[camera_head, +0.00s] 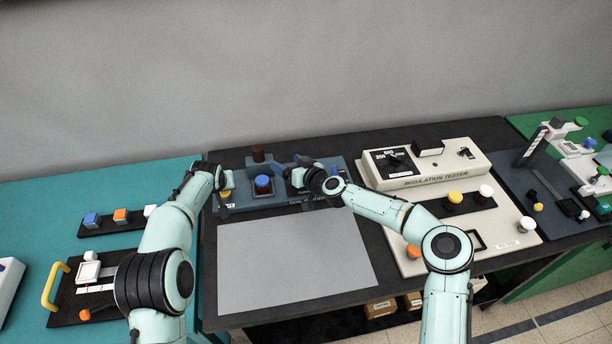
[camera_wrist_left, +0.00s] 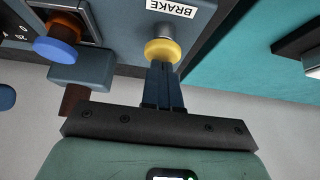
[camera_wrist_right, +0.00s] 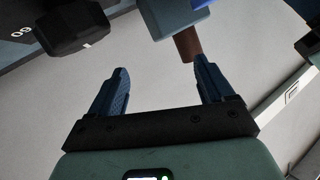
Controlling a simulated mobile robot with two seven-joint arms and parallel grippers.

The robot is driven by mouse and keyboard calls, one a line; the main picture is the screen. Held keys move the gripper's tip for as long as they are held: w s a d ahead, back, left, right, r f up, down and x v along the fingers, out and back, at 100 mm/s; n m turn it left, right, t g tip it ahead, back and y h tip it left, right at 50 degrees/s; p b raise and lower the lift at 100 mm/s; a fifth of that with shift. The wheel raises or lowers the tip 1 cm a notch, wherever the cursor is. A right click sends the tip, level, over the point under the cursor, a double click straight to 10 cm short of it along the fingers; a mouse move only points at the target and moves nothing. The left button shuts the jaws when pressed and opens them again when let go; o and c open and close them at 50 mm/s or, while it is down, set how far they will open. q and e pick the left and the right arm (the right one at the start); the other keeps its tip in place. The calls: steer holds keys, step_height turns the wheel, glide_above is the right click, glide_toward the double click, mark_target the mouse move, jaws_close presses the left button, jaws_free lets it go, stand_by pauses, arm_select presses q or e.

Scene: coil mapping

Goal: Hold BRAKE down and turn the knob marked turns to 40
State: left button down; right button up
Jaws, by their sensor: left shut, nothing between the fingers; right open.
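A yellow button (camera_wrist_left: 162,51) sits by the BRAKE label (camera_wrist_left: 172,8) on a blue-grey winder panel (camera_head: 285,197). My left gripper (camera_wrist_left: 161,68) is shut and empty, with its fingertips against the button; whether the button is pressed in I cannot tell. My right gripper (camera_wrist_right: 160,66) is open and empty. A black knob (camera_wrist_right: 75,28) with a white pointer mark lies beyond its fingertips, off to the left and not between them. A scale number, 60, shows beside that knob. The turns label cannot be read. In the head view my right wrist covers much of this knob.
A blue knob (camera_head: 263,182) stands on the panel between my grippers. A grey mat (camera_head: 290,255) lies in front. The cream insulation tester (camera_head: 430,168) stands right of my right arm.

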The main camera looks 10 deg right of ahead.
steer(key=s+d+f+n+g+y, duration=0.25)
steer(key=s+d+n, duration=0.45)
steer(key=d, duration=0.6)
steer(key=shift+m+g, duration=0.4)
steer(key=shift+g, duration=0.05)
steer(key=x, duration=1.1)
steer(key=shift+s+a+r, duration=0.1)
steer(key=shift+a, duration=0.1)
